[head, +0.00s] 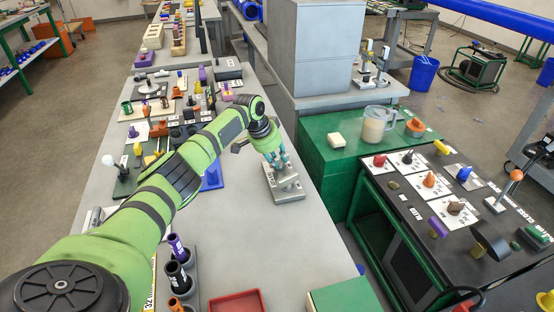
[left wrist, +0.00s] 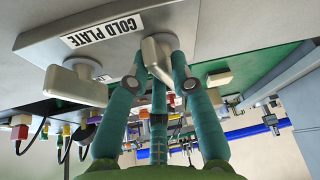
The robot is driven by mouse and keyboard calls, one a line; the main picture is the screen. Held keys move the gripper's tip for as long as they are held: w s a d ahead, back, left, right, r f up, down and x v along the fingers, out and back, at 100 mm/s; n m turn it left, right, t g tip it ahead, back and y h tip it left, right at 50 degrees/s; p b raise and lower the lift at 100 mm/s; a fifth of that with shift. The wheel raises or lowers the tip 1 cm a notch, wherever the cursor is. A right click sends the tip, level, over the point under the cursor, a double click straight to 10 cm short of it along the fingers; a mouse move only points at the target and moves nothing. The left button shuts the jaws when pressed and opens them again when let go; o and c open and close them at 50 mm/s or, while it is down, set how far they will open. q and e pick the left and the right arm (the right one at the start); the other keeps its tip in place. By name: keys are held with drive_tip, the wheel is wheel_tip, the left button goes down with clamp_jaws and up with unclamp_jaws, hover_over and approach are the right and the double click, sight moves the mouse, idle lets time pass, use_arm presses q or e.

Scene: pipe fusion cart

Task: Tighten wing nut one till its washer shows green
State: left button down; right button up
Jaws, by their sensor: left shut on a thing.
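A grey block labelled COLD PLATE (left wrist: 185,22) sits on the light grey bench; it also shows in the head view (head: 289,196). My left gripper (head: 277,165) reaches down over it from above. In the left wrist view its teal fingers (left wrist: 158,82) are closed around a grey metal wing-nut-like piece (left wrist: 157,47) on the block. A second grey piece of this kind (left wrist: 72,86) stands beside it, free, with a grey round washer (left wrist: 90,68) at its base. I see no green on that washer. No number is readable on either piece.
Pipe fittings and a blue stand (head: 212,176) crowd the bench to the left. Dark cylinders (head: 177,272) and a red tray (head: 238,303) are nearer. A green cabinet (head: 345,155) with a jug (head: 377,125) stands to the right. Bare bench lies in front of the block.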

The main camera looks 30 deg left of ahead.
use_arm(q)
drive_tip(key=m+b, duration=0.1)
drive_tip(key=b, duration=0.1)
drive_tip(key=m+h+b, duration=0.1)
drive_tip(key=m+b, duration=0.1)
drive_tip(key=shift+w+a+f+m+g+b, duration=0.1)
drive_tip(key=shift+f+m+g+b, duration=0.2)
drive_tip(key=shift+f+g+b, duration=0.1)
drive_tip(key=shift+r+m+b, duration=0.3)
drive_tip(key=shift+m+b, duration=0.2)
drive_tip(key=shift+b, duration=0.05)
drive_tip(key=c, duration=1.2)
unclamp_jaws()
drive_tip(key=shift+o, duration=0.3)
drive_tip(key=shift+r, duration=0.1)
drive_tip(key=shift+h, duration=0.3)
